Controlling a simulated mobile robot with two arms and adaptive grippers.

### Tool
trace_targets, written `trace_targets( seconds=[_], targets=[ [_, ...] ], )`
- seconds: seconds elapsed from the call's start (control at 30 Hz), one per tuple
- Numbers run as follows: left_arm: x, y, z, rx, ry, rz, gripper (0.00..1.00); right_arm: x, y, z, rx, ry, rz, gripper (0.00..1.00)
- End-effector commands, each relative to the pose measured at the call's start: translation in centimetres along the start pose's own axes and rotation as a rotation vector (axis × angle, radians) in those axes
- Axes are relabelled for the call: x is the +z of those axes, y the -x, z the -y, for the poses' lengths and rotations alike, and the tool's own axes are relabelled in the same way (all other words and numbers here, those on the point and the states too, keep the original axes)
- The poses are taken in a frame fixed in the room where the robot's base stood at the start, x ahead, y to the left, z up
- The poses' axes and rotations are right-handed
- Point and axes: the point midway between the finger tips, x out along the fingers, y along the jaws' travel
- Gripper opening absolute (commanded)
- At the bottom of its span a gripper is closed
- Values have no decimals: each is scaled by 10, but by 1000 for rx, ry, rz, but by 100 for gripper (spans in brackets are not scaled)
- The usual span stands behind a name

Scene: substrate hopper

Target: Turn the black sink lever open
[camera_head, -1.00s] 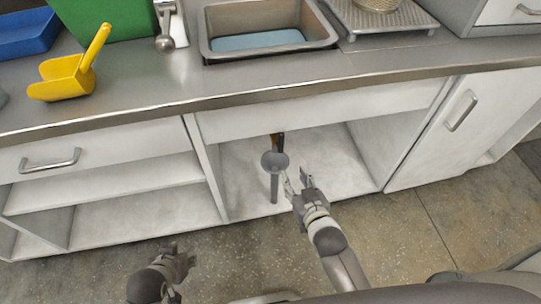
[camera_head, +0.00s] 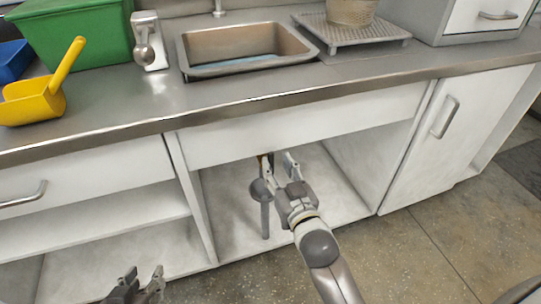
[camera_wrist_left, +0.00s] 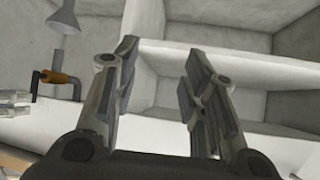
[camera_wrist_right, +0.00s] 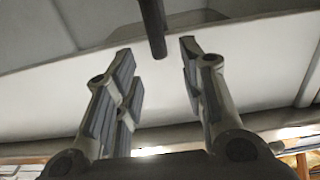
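The black lever (camera_wrist_left: 35,86) shows in the left wrist view beside an orange-brown valve part (camera_wrist_left: 57,78) under the grey sink drain (camera_wrist_left: 63,22). In the head view the drain (camera_head: 265,212) hangs in the open cabinet, and the lever is mostly hidden by my right gripper (camera_head: 278,163). My right gripper is open at the drain's upper right, below the sink. In the right wrist view a dark rod (camera_wrist_right: 153,30) stands between and beyond its spread fingers (camera_wrist_right: 160,62); I cannot tell whether it is the lever. My left gripper (camera_head: 139,284) is open and empty, low in front of the cabinets.
The sink basin (camera_head: 185,50) is set in the grey counter above the open cabinet. The counter edge (camera_head: 300,95) and cabinet divider (camera_head: 195,195) bound the space. A closed door (camera_head: 445,150) is at the right. A yellow scoop (camera_head: 35,105) lies on the counter.

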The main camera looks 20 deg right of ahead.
Motion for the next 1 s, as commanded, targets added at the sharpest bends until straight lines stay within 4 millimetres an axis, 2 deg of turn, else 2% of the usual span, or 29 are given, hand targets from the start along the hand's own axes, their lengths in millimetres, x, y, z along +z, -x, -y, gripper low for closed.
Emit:
trace_targets(
  seconds=[0.2,0.4,0.8,1.0],
  targets=[
    [-29,-5,-5,10,-1,-151,40,0,-33,0,0,0,-2,38],
    [-49,-4,-7,15,-1,-247,40,1,-50,0,-1,0,-1,38],
    [-56,-2,-8,17,-2,-280,40,0,-55,0,-1,0,1,38],
    [-56,-2,-8,17,-2,-279,40,0,-55,0,0,0,0,13]
  ],
)
